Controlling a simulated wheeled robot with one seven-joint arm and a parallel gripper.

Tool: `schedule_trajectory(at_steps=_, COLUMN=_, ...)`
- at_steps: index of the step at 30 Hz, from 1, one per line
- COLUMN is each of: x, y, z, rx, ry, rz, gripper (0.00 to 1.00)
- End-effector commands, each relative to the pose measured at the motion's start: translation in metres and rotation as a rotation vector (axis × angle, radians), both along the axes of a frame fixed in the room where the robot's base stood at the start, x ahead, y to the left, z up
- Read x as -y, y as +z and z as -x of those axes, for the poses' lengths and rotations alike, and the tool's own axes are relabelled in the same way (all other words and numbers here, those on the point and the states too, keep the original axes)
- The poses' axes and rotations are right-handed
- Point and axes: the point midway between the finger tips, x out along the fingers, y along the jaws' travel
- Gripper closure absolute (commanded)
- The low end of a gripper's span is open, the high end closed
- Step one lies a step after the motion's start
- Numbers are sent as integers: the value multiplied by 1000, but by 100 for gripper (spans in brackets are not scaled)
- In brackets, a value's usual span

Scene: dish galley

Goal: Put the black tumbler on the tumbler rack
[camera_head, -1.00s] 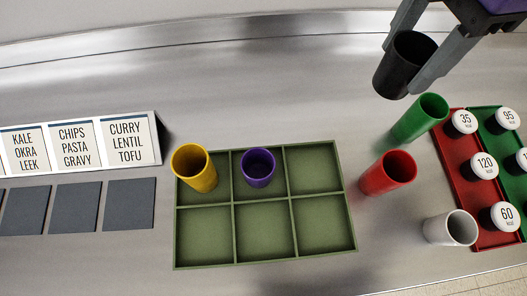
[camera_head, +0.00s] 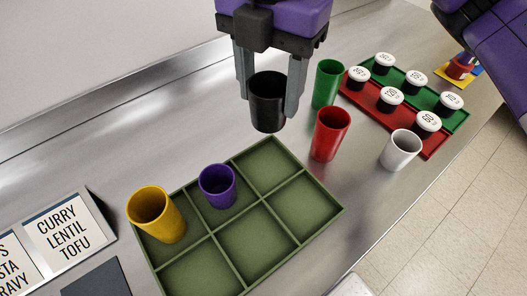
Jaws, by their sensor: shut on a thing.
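The black tumbler (camera_head: 268,104) is upright between the fingers of my gripper (camera_head: 268,92), which is shut on it. In the picture it appears just above the far right part of the green tumbler rack (camera_head: 190,237); its height above the counter is hard to tell. The rack is a sectioned tray. A yellow tumbler (camera_head: 153,215) stands in its far left compartment and a purple tumbler (camera_head: 217,186) in the far middle one. The far right compartment and the near row are empty.
Green (camera_head: 326,84), red (camera_head: 330,134) and white (camera_head: 400,149) tumblers stand right of the rack. Beyond them are a red tray (camera_head: 362,97) and a green tray (camera_head: 456,119) with white-lidded jars. A label stand (camera_head: 63,236) is at left.

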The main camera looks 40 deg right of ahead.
Motion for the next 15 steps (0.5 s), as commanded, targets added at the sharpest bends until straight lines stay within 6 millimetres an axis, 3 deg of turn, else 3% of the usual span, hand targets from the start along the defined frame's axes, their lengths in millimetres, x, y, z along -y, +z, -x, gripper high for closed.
schedule_trajectory(at_steps=3, x=0, y=-32, z=1, rx=-3, ry=0, rz=-2, gripper=88)
schedule_trajectory(at_steps=9, x=0, y=-76, z=1, rx=-2, ry=-1, rz=0, gripper=88)
schedule_trajectory(at_steps=15, x=0, y=-95, z=0, rx=0, ry=-2, rz=0, gripper=88)
